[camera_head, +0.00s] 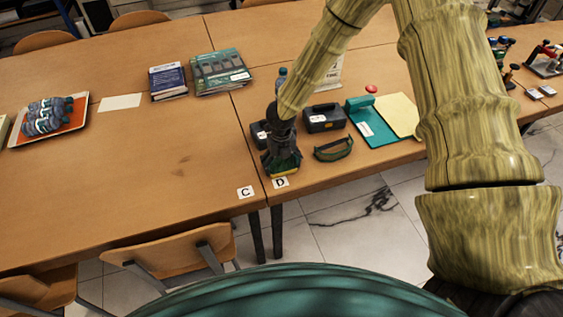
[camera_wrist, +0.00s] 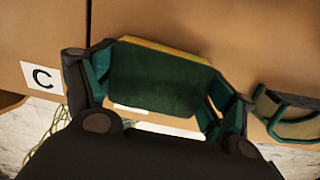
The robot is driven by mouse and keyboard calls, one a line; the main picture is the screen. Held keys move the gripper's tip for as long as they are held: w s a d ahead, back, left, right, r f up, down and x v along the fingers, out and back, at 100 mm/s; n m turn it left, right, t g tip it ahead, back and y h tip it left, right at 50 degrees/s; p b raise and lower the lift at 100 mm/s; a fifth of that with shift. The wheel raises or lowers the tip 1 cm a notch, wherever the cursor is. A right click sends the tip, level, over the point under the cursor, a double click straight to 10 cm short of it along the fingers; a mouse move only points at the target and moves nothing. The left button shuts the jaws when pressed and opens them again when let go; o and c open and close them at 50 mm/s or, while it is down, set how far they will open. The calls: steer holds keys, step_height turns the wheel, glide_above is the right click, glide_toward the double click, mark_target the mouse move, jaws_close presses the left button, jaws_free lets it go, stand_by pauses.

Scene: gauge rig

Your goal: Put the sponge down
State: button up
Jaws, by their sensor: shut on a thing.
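The sponge is a green and yellow block, seen in the wrist view (camera_wrist: 160,78) between the two fingers. In the head view a yellow sliver of the sponge (camera_head: 286,172) shows under the fingers. My gripper (camera_head: 282,163) points down and is shut on the sponge, near the front edge of the table (camera_head: 190,170). It holds the sponge just behind the white card marked D (camera_head: 280,182). I cannot tell whether the sponge touches the tabletop. The card marked C shows to the left in the wrist view (camera_wrist: 42,77).
A green curved strap-like thing (camera_head: 333,150) lies close to the right of my gripper. A dark case (camera_head: 324,118) stands behind it, with a teal folder (camera_head: 375,131) farther right. Books (camera_head: 220,72) and a tray (camera_head: 76,120) lie left. The tabletop left of card C is clear.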

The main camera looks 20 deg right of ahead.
mark_target(281, 163)
steer(key=shift+f, duration=0.1)
steer(key=o, duration=1.1)
steer(key=shift+c, duration=0.2)
step_height(281, 163, up, 12)
steer(key=b, duration=0.2)
